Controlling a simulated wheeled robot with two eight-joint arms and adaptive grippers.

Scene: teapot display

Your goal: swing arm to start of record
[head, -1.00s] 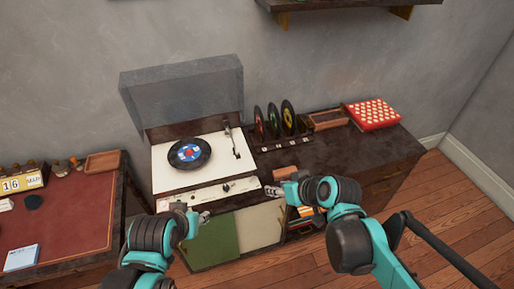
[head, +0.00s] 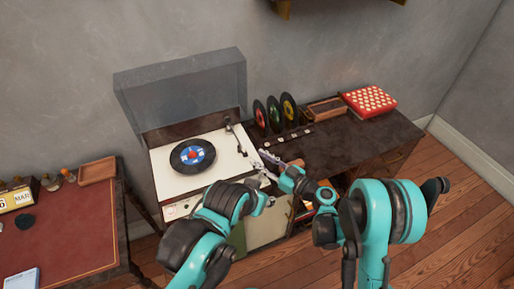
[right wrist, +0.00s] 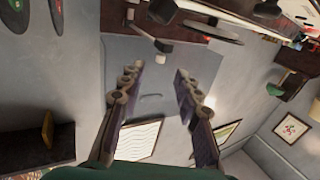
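The record player (head: 160,166) has a white deck and a raised translucent lid (head: 185,88). A black record with a blue and red label (head: 193,155) lies on its platter. The tonearm (head: 236,137) is at the deck's right side, apart from the record. My right gripper (head: 261,163) is at the deck's front right edge, short of the tonearm. In the right wrist view its fingers (right wrist: 156,72) are spread with nothing between them, and the record's edge (right wrist: 212,30) shows beyond. My left gripper (head: 267,202) is low in front of the cabinet; its fingers are unclear.
Several records stand in a rack (head: 286,140) right of the player. A wooden tray (head: 325,107) and a red patterned box (head: 370,101) are behind on the dark cabinet top (head: 350,142). A red-topped desk (head: 70,225) is at the left. A shelf hangs above.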

